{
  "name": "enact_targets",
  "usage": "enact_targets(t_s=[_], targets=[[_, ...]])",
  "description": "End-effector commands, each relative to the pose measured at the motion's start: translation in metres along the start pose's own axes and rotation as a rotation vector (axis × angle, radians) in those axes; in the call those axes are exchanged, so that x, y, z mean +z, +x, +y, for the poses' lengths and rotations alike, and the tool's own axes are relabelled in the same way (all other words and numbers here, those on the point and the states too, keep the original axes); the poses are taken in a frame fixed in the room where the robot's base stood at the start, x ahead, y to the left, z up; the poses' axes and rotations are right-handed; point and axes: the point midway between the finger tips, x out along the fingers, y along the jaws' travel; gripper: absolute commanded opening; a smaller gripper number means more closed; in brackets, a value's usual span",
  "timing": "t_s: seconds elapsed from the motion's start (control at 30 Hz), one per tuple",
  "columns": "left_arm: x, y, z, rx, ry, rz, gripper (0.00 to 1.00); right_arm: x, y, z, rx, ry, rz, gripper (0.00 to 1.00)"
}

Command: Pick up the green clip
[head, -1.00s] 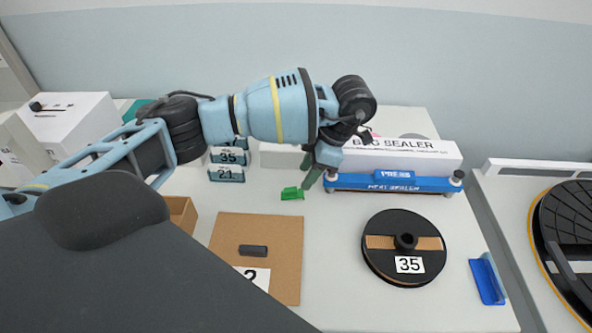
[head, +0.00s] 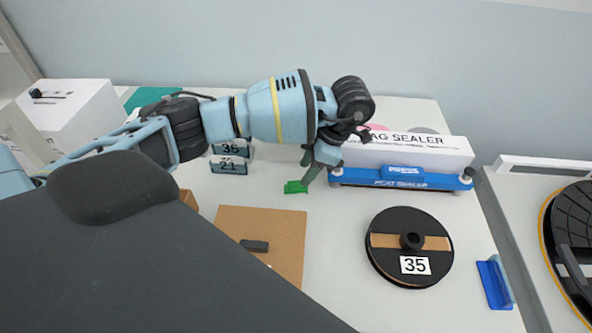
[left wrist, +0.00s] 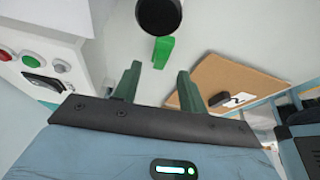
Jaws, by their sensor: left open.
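The green clip (head: 296,187) lies on the white table, left of the blue press bar of the bag sealer. My left gripper (head: 308,176) reaches in from the left with its dark green fingers pointing down, right beside the clip. In the left wrist view, the open fingers of my left gripper (left wrist: 158,72) are apart with nothing between them. The clip (left wrist: 163,51) shows just beyond the fingertips there, roughly between them. Its far end is partly hidden by a black round thing (left wrist: 160,15). My right gripper is not in view.
The bag sealer (head: 400,152) stands behind and right of the clip. A brown board (head: 275,230) with a dark block (head: 254,246) lies in front. A black reel marked 35 (head: 410,222) and a blue bracket (head: 494,282) lie to the right.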

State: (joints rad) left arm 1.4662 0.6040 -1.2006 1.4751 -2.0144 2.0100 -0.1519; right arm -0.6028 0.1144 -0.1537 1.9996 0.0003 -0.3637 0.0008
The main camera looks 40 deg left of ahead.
Motion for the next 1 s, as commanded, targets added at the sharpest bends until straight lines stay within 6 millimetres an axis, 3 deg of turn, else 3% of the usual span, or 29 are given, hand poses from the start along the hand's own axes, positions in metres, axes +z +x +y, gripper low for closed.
enact_targets(t_s=[0.23, 0.57, 0.9, 1.0], targets=[[0.001, 0.034, -0.002, -0.002, 0.0, 0.003, 0.42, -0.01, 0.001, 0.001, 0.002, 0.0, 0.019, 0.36], [0.002, 0.042, -0.002, -0.002, 0.0, 0.001, 0.42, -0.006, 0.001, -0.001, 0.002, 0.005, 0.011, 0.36], [0.002, 0.042, -0.002, -0.002, 0.0, 0.002, 0.0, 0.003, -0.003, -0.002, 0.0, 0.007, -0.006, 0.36], [0.002, 0.042, -0.002, -0.002, 0.0, 0.001, 0.0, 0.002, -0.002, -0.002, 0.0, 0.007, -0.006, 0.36]])
